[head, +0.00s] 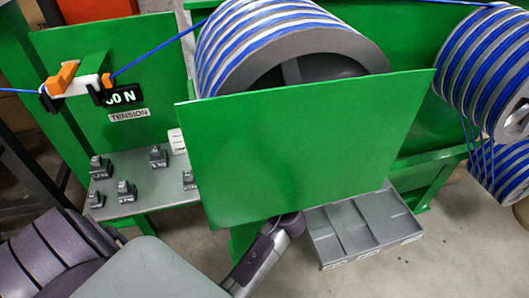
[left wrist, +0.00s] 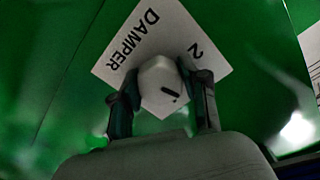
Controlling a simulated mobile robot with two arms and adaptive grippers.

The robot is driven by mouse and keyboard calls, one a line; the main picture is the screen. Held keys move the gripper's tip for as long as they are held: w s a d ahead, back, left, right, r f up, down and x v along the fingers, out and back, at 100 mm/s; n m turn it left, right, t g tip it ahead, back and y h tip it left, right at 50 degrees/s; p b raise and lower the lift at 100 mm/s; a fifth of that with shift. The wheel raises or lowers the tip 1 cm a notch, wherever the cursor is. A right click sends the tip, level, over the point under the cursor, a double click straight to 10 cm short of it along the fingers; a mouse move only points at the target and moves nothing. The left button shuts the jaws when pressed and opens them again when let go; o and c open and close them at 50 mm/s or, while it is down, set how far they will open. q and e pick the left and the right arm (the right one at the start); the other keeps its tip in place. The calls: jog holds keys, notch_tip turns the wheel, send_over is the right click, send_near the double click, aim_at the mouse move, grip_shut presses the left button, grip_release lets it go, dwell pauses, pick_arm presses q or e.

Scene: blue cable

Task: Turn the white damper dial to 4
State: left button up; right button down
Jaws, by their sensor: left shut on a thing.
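The white damper dial (left wrist: 160,78) shows in the left wrist view, with a short black mark on its face. My left gripper (left wrist: 163,90) has one finger on each side of it and is shut on it. A white label plate (left wrist: 110,50) behind the dial reads "DAMPER" and "2", turned in this view; no 4 can be seen, and part of the plate is hidden by the dial and fingers. In the head view I cannot see the dial or the left fingertips. My right gripper is in neither view.
A large green panel (head: 300,150) stands in front of a drum (head: 290,45) wound with blue and white cable. A grey compartment tray (head: 365,228) sits below it. Grey weights (head: 158,155) stand on a shelf at left, below a tension display (head: 123,97). Another cable drum (head: 490,75) is at right.

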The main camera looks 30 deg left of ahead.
pick_arm(q)
jog(key=shift+r+m, duration=0.1)
jog(key=shift+m, duration=0.9)
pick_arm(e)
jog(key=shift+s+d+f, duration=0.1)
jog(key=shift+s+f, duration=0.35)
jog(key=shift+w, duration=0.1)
pick_arm(q)
jog(key=o, duration=1.1)
jog(key=shift+o, duration=0.2)
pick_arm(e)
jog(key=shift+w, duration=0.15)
